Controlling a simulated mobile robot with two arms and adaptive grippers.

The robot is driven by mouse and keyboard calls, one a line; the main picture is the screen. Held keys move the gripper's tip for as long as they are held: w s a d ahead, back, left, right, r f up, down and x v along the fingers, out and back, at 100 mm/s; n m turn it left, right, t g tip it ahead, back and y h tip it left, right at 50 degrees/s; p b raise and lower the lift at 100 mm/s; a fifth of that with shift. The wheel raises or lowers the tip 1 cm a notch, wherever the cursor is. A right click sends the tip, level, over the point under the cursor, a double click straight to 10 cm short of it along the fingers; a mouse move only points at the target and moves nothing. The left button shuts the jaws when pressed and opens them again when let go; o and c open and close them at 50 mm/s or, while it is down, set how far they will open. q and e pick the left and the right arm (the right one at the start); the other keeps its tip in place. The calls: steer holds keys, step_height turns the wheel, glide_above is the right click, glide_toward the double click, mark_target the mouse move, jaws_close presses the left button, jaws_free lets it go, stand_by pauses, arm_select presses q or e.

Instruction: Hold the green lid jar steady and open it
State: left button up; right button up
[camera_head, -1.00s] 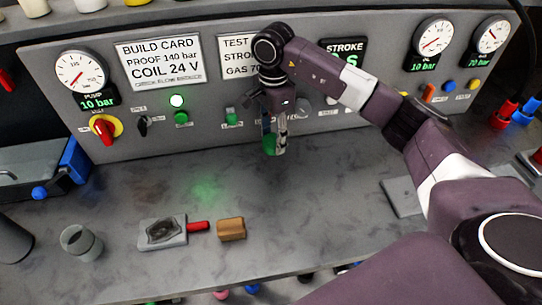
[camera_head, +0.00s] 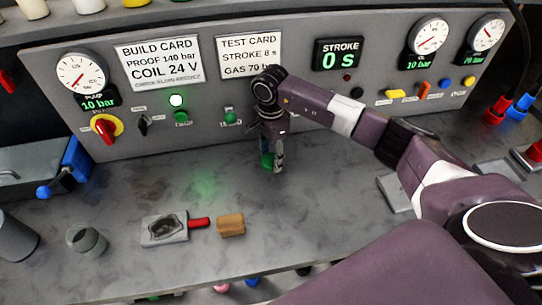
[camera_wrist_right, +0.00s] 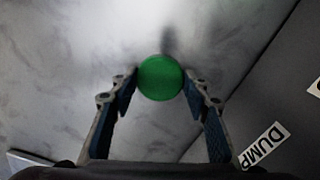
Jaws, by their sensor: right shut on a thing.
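A green round lid (camera_wrist_right: 160,78) sits between the fingertips of my right gripper (camera_wrist_right: 158,88) in the right wrist view. In the head view the green piece (camera_head: 267,160) shows beside the fingers of my right gripper (camera_head: 273,164), which points down just above or at the bench top. The gripper is shut on it. A jar body under the lid cannot be made out. My left gripper is not in view.
A grey panel with gauges and a stroke display (camera_head: 339,55) stands behind the bench. A grey cup (camera_head: 86,239), a grey plate with a red handle (camera_head: 165,229) and a brown block (camera_head: 231,225) lie at the front left. The bench (camera_head: 320,220) is clear right of the block.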

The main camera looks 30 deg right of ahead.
steer(key=o, duration=1.3)
steer(key=shift+f, duration=0.1)
